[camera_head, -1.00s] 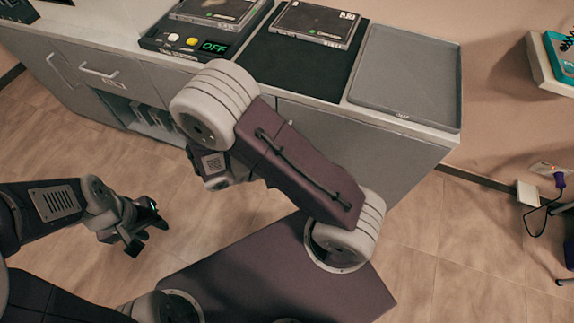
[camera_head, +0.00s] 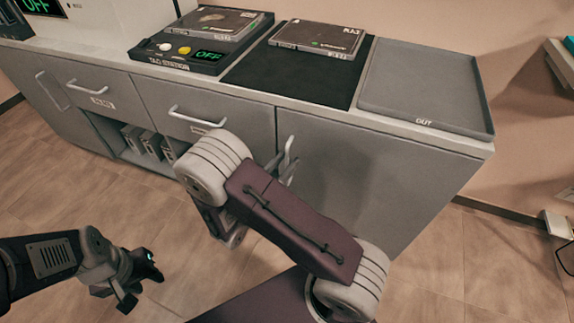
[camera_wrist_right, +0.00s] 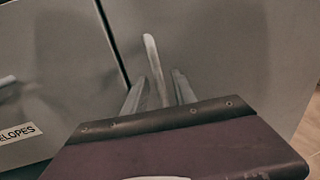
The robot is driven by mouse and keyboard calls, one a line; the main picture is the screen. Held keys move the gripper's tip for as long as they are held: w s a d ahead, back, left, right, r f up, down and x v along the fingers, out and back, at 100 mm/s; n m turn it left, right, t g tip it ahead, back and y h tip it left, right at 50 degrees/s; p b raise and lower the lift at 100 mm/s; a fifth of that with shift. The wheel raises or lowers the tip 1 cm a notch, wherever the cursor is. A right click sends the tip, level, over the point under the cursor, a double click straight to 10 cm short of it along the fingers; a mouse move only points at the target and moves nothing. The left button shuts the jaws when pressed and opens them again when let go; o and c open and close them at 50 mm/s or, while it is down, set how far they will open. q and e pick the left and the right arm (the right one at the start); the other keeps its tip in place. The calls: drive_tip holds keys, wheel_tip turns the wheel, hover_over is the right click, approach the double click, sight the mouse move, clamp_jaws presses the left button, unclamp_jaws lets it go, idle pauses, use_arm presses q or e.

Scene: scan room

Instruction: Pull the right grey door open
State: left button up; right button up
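The right grey door (camera_head: 385,185) is the wide panel at the right end of the cabinet and looks closed. Its pale upright handle (camera_head: 288,152) is near its left edge. My right gripper (camera_head: 283,168) is at this handle, partly hidden behind my own arm. In the right wrist view, the handle (camera_wrist_right: 153,60) stands between the two grey fingers (camera_wrist_right: 158,92), which look apart on either side of it. I cannot tell whether they touch it. The door (camera_wrist_right: 230,50) fills the right of that view. My left gripper (camera_head: 142,283) is low at the left, open and empty.
Drawers with handles (camera_head: 197,117) and an open shelf niche (camera_head: 125,140) lie left of the door. The counter bears a tag station (camera_head: 175,62), a black mat (camera_head: 245,73) and a grey tray (camera_head: 425,85). Floor (camera_head: 455,255) is clear in front of the door's right side.

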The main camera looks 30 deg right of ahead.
drive_tip(key=shift+w+d, duration=0.2)
drive_tip(key=shift+d, duration=0.15)
drive_tip(key=shift+c, duration=0.2)
clamp_jaws()
idle(1.0)
